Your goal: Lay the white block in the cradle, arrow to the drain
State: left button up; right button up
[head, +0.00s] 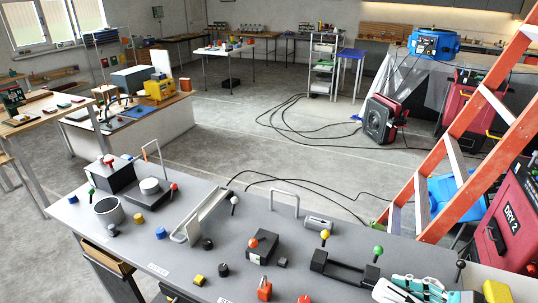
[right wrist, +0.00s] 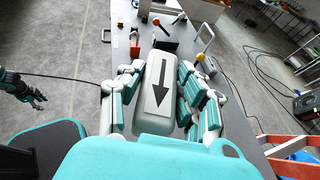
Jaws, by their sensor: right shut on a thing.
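The white block (right wrist: 158,92) is a rounded light-grey bar in the right wrist view. Its black arrow points down the picture, towards my wrist. My right gripper (right wrist: 161,92) is shut on it, with teal-padded fingers along both long sides. In the head view this gripper (head: 415,290) is at the bottom right edge of the grey table, and the block cannot be made out clearly. A black open holder (head: 345,271), perhaps the cradle, stands just left of it. I cannot tell which thing is the drain. My left gripper (right wrist: 28,92) shows small at the left of the right wrist view.
The grey table (head: 150,238) carries several coloured knobs, an orange padlock (head: 264,290), a black box with a red knob (head: 262,247) and a sloping grey tray (head: 203,214). Upright levers with yellow and green balls stand by the black holder. An orange ladder (head: 470,135) rises at right.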

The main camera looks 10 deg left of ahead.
aim_at(343, 273)
jog(key=i+j, duration=0.1)
jog(key=j, duration=0.35)
jog(key=i+j, duration=0.1)
jog(key=j, duration=0.4)
jog(key=i+j, duration=0.15)
jog(key=j, duration=0.3)
jog(key=i+j, duration=0.1)
jog(key=j, duration=0.4)
jog(key=i+j, duration=0.1)
jog(key=j, duration=0.35)
jog(key=i+j+z, duration=0.1)
jog(key=j, duration=0.35)
